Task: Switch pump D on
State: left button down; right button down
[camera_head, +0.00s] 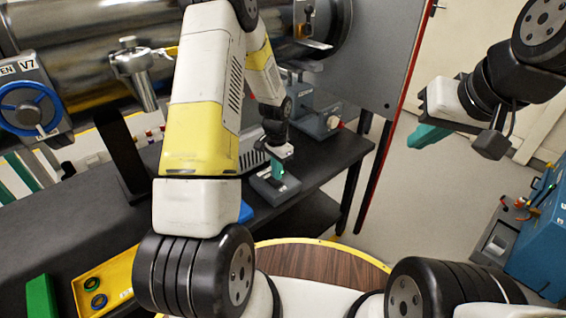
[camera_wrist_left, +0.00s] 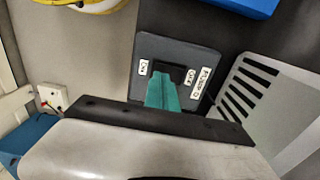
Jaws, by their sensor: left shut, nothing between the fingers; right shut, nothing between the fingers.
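The pump D switch box (camera_head: 268,190) is a small grey box on the dark bench. In the left wrist view its dark plate (camera_wrist_left: 205,60) has a black rocker in the middle, a small label on the left and labels reading "PUMP D" and "OFF" on the right. My left gripper (camera_head: 278,172) is shut and empty. Its green fingertips (camera_wrist_left: 166,82) are at the rocker and hide part of it; I cannot tell contact or which way the rocker is tipped. My right gripper (camera_head: 428,136) is shut and empty, in the air at the right.
A blue valve wheel (camera_head: 28,106) labelled V7 is at the left. A yellow tray (camera_head: 92,276) with rings lies on the bench (camera_head: 45,225). A grey machine (camera_head: 312,112) stands behind the switch box. A blue machine (camera_head: 545,235) is at the right, with open floor between.

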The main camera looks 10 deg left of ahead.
pick_arm(q)
jog(key=shift+r, duration=2.6)
